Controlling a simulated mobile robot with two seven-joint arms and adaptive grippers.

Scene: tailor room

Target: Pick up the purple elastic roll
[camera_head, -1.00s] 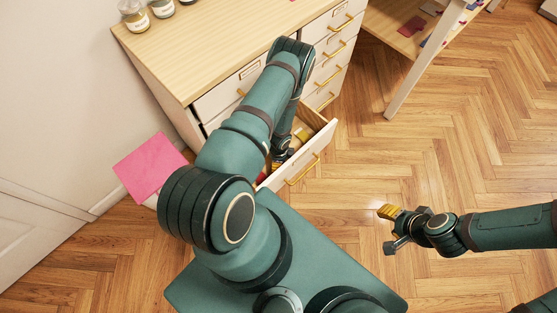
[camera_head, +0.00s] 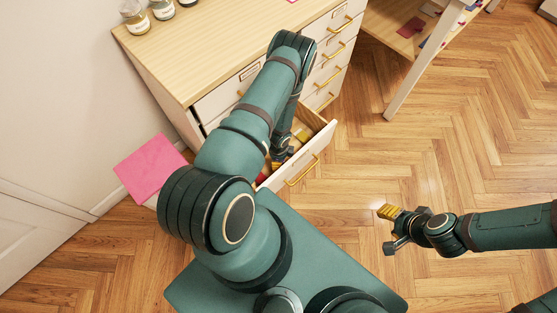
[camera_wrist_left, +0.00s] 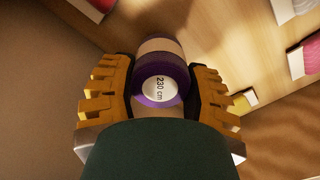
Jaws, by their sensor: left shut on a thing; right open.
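In the head view my left gripper (camera_head: 277,163) reaches down into the open drawer (camera_head: 303,172), and my arm hides the roll there. My right gripper (camera_head: 388,229) is open and empty above the floor at the right.
Other rolls lie in the drawer, including a pink one (camera_wrist_left: 303,57) and a yellow one (camera_wrist_left: 243,100). The cabinet (camera_head: 215,45) stands behind, with jars (camera_head: 135,17) on top. A pink sheet (camera_head: 150,168) is at the left. The floor at right is clear.

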